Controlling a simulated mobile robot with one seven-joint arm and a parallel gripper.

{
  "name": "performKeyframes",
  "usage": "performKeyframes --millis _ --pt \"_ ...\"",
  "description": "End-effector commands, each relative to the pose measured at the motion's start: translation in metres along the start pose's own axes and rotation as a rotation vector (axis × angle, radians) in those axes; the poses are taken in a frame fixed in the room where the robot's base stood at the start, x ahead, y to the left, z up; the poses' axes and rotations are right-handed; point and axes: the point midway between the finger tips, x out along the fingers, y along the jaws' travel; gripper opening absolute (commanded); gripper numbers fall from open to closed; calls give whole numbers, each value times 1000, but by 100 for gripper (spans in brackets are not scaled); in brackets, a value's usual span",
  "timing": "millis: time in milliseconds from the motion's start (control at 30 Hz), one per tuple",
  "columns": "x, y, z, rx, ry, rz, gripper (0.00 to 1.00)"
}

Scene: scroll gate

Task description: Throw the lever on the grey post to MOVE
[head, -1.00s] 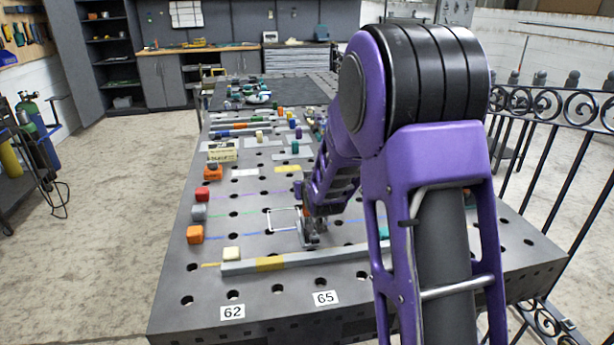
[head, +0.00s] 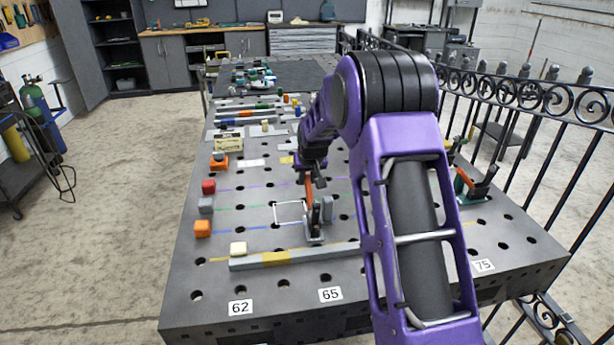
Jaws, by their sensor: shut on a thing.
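The lever (head: 309,188) has an orange-red handle and stands on a small grey post (head: 314,222) on the perforated metal table. My gripper (head: 309,174) is at the upper end of the handle and shut on it; the purple wrist partly hides the fingers. The handle stands roughly upright in this view. Any MOVE lettering is too small to read.
A grey bar with a yellow band (head: 275,259) lies in front. A teal-and-red clamp (head: 474,183) stands at right, before an iron fence.

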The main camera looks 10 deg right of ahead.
Motion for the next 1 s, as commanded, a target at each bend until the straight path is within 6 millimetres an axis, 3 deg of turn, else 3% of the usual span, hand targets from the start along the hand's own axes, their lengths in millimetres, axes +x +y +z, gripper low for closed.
performKeyframes --millis 433,467,633,1000 --pt "1 0 2 0 -15 0 0" --pt "1 0 2 0 -15 0 24" --pt "1 0 2 0 -14 0 52" --pt "-5 0 0 0 -10 0 52"
